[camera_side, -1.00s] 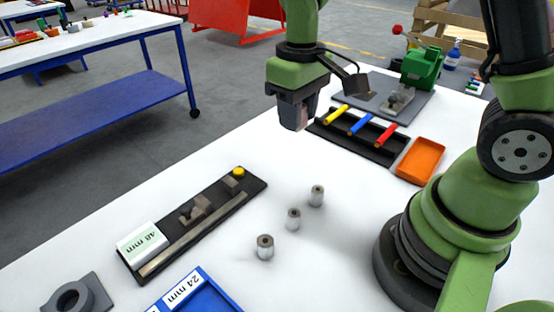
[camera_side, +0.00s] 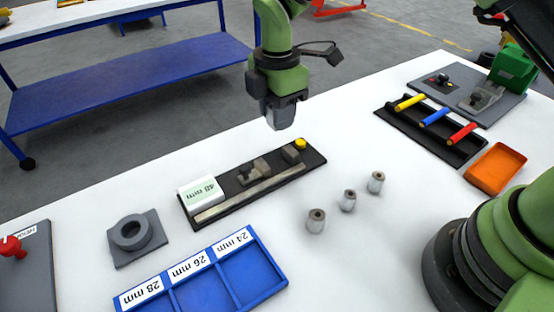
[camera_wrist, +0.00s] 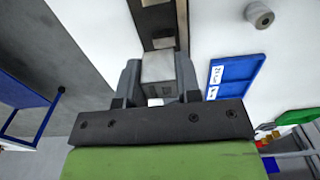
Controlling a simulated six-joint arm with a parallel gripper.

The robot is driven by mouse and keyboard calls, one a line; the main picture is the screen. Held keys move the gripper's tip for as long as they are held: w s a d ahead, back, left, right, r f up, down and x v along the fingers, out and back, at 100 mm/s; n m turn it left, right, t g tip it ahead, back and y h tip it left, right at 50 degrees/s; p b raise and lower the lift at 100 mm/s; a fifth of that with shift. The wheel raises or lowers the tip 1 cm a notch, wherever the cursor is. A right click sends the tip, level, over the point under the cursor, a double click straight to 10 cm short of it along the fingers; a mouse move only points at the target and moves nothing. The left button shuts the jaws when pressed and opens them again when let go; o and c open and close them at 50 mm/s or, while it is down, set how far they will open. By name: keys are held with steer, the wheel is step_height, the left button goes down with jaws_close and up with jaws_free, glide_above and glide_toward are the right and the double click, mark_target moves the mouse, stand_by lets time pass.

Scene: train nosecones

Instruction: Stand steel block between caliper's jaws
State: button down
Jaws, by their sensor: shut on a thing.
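My gripper (camera_side: 280,112) points down in the side view, above and just behind the right end of the caliper. It is shut on a light grey steel block (camera_wrist: 158,68), which shows between the two fingers in the wrist view. In the side view the fingers mostly hide the block. The caliper (camera_side: 234,201) lies on a dark base with a pale beam, a grey jaw piece (camera_side: 256,170) near its middle, another grey block-like piece near its right end, and a yellow knob (camera_side: 300,143). A display (camera_side: 202,193) on it reads 48 mm. The block is clear of the caliper.
Three small grey cylinders (camera_side: 316,221) stand right of the caliper. A blue tray (camera_side: 240,293) labelled 28, 26 and 24 mm lies in front. A grey ring fixture (camera_side: 137,261) is left. A black rack (camera_side: 470,155) with coloured handles and an orange tray (camera_side: 496,170) are right.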

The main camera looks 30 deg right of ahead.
mark_target(277, 166)
step_height(277, 166, down, 9)
steer(key=shift+f, duration=0.1)
stand_by(0.3)
steer(key=shift+f, duration=0.55)
steer(key=c, duration=0.8)
jaws_free()
